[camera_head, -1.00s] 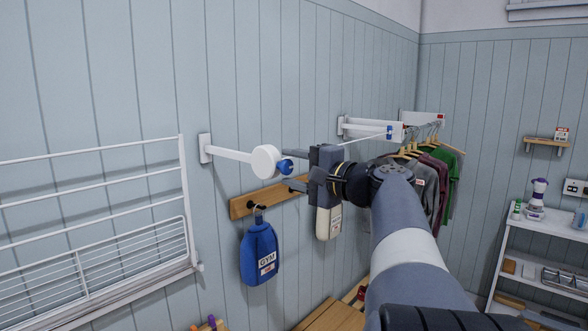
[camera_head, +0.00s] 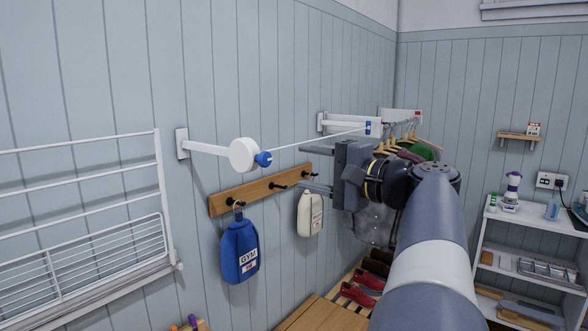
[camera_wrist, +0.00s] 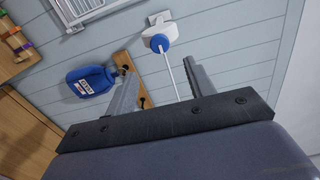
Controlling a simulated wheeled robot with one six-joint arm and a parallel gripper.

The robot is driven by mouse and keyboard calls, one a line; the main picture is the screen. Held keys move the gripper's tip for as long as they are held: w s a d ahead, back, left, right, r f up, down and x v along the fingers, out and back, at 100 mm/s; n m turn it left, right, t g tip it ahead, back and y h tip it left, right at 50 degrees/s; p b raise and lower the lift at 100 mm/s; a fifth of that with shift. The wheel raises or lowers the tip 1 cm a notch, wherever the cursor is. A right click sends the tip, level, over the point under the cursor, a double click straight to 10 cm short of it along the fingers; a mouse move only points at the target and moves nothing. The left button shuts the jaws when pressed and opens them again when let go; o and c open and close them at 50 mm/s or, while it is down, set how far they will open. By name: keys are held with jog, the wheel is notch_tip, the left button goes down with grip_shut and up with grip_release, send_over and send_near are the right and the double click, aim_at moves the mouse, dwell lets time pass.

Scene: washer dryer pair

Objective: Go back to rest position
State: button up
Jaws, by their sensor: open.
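My gripper (camera_head: 318,168) is in the middle of the head view, its two fingers apart and nothing between them. It points left toward the wall and is clear of the white round line reel (camera_head: 243,154) with its blue knob (camera_head: 263,159). A thin line runs from the knob to a white wall bracket (camera_head: 345,123) farther back. In the wrist view my gripper's fingers (camera_wrist: 160,85) are spread, and the blue knob (camera_wrist: 160,43) and line show beyond them.
A wooden hook rail (camera_head: 260,191) holds a blue GYM bag (camera_head: 239,250) and a cream bottle-shaped bag (camera_head: 310,213). A white drying rack (camera_head: 85,220) is at left. Clothes on hangers (camera_head: 415,150) hang behind my arm. A white shelf unit (camera_head: 520,227) stands at right.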

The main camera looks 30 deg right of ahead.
aim_at(268, 159)
jog(key=shift+s+d, duration=0.15)
jog(key=shift+s, duration=0.4)
jog(key=shift+w, duration=0.1)
jog(key=p+x, duration=0.2)
jog(key=x, duration=0.8)
jog(key=shift+w, duration=0.4)
jog(key=shift+s, duration=0.1)
